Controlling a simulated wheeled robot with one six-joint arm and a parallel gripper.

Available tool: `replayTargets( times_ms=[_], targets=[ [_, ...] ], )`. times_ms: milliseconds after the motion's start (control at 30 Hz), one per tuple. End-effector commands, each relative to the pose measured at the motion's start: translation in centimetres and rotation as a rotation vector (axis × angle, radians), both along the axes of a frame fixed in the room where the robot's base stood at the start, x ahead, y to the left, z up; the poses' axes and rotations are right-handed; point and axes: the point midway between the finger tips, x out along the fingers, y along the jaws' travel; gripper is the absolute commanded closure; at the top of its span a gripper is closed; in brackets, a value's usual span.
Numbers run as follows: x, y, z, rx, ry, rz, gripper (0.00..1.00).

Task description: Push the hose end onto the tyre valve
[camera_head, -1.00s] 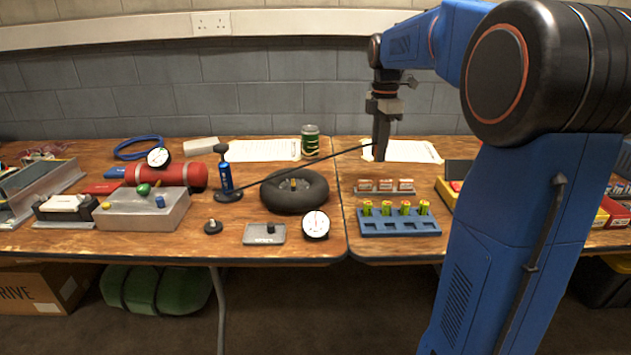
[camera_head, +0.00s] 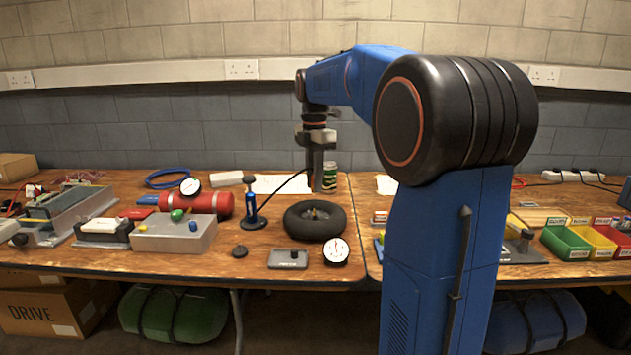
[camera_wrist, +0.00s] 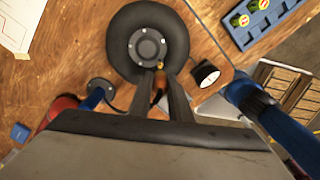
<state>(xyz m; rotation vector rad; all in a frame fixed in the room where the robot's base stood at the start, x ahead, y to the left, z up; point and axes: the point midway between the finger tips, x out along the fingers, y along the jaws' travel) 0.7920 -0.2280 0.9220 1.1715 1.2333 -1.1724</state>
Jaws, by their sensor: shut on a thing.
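The black tyre (camera_head: 297,220) lies flat on the wooden bench with a grey hub; it also shows in the wrist view (camera_wrist: 118,40). A small brass-coloured part, seemingly the valve, shows at the hub (camera_head: 315,212). My gripper (camera_head: 318,188) points down above the tyre, its fingertips apart from it. In the wrist view, the fingers lie just below the hub. The black hose (camera_head: 284,186) runs from the blue pump (camera_head: 251,204) up to my gripper. Contact between hose end and valve cannot be seen.
A round gauge (camera_head: 336,251) and a small grey tray (camera_head: 287,258) lie in front of the tyre. A green can (camera_head: 330,177) stands behind my gripper. A red cylinder (camera_head: 205,202) and a grey box (camera_head: 175,233) are to the left.

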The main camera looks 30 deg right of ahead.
Motion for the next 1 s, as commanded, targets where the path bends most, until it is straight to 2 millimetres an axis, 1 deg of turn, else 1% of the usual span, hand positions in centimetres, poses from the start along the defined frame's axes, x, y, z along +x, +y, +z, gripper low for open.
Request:
replayTargets(
  times_ms=[267,633,800,1000],
  targets=[
    [0.0,0.0,-1.3,0.001,0.001,0.000,1.00],
    [0.0,0.0,-4.0,0.000,0.001,0.000,1.00],
    [0.0,0.0,-4.5,0.000,0.001,0.000,1.00],
    [0.0,0.0,-4.5,0.000,0.000,0.000,1.00]
  ],
)
